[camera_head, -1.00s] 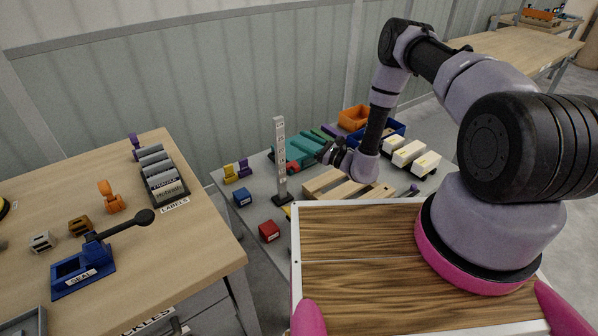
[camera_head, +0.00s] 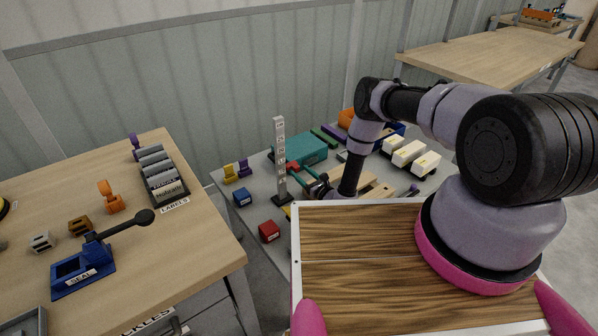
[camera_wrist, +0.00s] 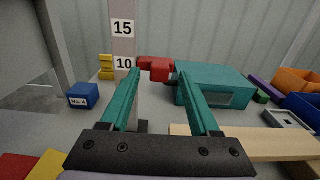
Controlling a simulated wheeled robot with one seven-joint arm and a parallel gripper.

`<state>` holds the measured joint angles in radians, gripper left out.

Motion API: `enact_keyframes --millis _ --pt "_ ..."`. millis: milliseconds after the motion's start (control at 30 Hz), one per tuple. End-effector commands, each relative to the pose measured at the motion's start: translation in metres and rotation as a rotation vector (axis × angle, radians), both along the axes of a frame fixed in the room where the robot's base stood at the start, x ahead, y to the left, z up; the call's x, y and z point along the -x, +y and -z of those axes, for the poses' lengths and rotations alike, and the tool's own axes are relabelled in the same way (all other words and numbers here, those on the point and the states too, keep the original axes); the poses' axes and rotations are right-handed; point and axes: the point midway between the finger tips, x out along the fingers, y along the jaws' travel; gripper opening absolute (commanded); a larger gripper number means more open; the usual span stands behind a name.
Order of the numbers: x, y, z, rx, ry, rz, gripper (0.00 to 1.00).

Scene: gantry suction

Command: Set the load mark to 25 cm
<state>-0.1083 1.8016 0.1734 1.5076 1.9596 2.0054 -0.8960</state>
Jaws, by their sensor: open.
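The measuring post (camera_head: 280,145) stands upright on a dark base on the grey table. The wrist view shows its scale (camera_wrist: 122,45) with 15 above 10. A red load mark (camera_wrist: 157,68) sticks out to the right of the post, about level with the 10. It also shows in the head view (camera_head: 292,166), small and partly hidden. My gripper (camera_wrist: 160,75) is open, its teal fingers pointing at the post. The red mark appears between the fingertips; I cannot tell whether they touch it. The gripper also shows in the head view (camera_head: 299,174), right of the post.
A teal box (camera_head: 306,148) stands behind the fingers. A wooden pallet (camera_head: 375,188) lies to the right. Blue (camera_head: 242,197) and red (camera_head: 269,231) blocks lie near the post. White boxes (camera_head: 408,152) stand farther right. A wooden bench with a blue seal press (camera_head: 84,272) is at left.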

Motion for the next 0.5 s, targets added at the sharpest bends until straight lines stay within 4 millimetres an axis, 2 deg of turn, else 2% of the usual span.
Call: enact_keyframes --millis 200,500 --pt "-0.016 0.011 0.000 0.000 0.000 0.000 0.62" --pt "-0.018 0.012 0.000 0.001 0.001 0.000 0.62"
